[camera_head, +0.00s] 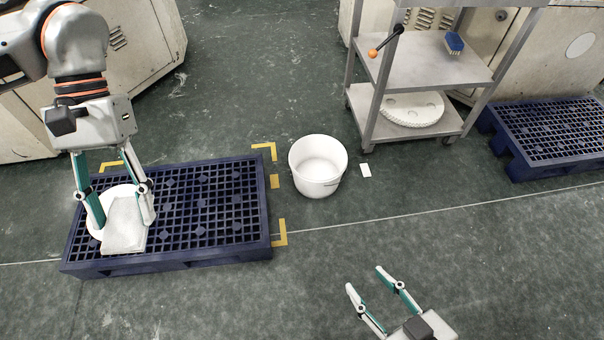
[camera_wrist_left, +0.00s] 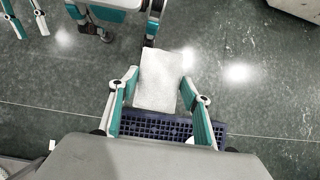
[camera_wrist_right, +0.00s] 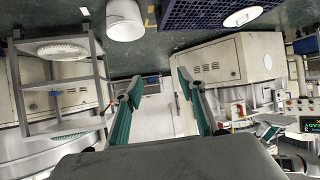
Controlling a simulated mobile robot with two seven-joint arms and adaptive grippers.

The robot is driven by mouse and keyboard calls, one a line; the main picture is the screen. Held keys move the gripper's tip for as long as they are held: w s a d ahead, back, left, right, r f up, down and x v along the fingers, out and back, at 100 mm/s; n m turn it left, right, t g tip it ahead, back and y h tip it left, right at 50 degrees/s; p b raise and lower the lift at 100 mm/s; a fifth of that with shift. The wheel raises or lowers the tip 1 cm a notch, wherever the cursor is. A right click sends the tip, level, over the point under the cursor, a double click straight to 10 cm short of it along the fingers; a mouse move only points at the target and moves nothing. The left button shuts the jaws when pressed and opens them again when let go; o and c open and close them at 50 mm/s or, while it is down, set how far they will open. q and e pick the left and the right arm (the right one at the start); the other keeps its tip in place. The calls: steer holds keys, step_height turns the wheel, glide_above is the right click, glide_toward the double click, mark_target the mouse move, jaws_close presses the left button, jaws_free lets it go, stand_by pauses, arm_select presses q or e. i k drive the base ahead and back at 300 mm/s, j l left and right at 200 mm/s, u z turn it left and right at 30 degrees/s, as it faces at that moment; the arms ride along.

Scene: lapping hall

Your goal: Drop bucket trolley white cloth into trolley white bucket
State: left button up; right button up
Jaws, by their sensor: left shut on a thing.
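A white cloth (camera_head: 125,225) hangs in my left gripper (camera_head: 122,214), above the blue pallet at the left of the head view. The left gripper is shut on the cloth, which also shows between its fingers in the left wrist view (camera_wrist_left: 158,80). A white bucket (camera_head: 318,168) stands upright on the floor right of the pallet, and its visible inside looks empty. The bucket also shows at the top of the right wrist view (camera_wrist_right: 125,20). My right gripper (camera_head: 365,278) is open and empty, low in the head view, in front of the bucket.
The blue pallet (camera_head: 228,196) carries a round white thing (camera_head: 97,228), partly hidden by the cloth. A grey trolley (camera_head: 425,75) with a blue brush (camera_head: 454,42) stands behind the bucket to the right. Another blue pallet (camera_head: 555,135) lies at far right. Floor around the bucket is mostly clear.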

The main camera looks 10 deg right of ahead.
mark_target(317, 168)
steer(key=i+l+z, duration=0.1)
steer(key=i+l, duration=0.15)
steer(key=i, duration=0.15)
steer(key=i+l+z, duration=0.15)
steer(key=i, duration=0.25)
steer(key=i+l+z, duration=0.1)
steer(key=i+l, duration=0.15)
steer(key=i, duration=0.15)
